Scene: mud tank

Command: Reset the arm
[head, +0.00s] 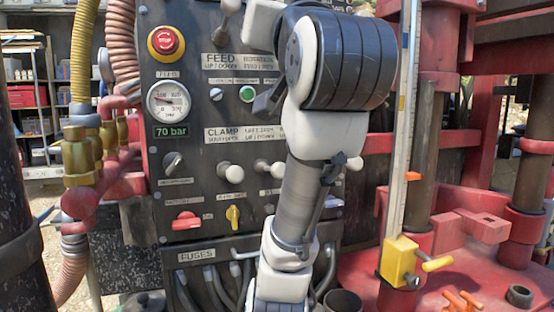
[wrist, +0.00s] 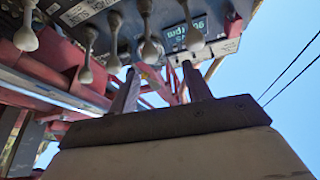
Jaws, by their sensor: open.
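My gripper (wrist: 158,78) shows in the wrist view with its two dark fingers apart and nothing between them. It points toward the underside of a control panel (wrist: 115,22) with several hanging knobbed levers. I cannot tell whether the fingers touch any lever. In the head view my arm stands raised and bent in front of the dark control panel (head: 200,130), covering its right part. The gripper itself cannot be made out in the head view.
The panel bears a red stop button (head: 166,41), a pressure gauge (head: 168,100), a red switch (head: 186,221) and a yellow knob (head: 233,216). Hoses with brass fittings (head: 78,155) stand at left. Red machinery (head: 450,235) and a yellow clamp block (head: 399,262) stand at right.

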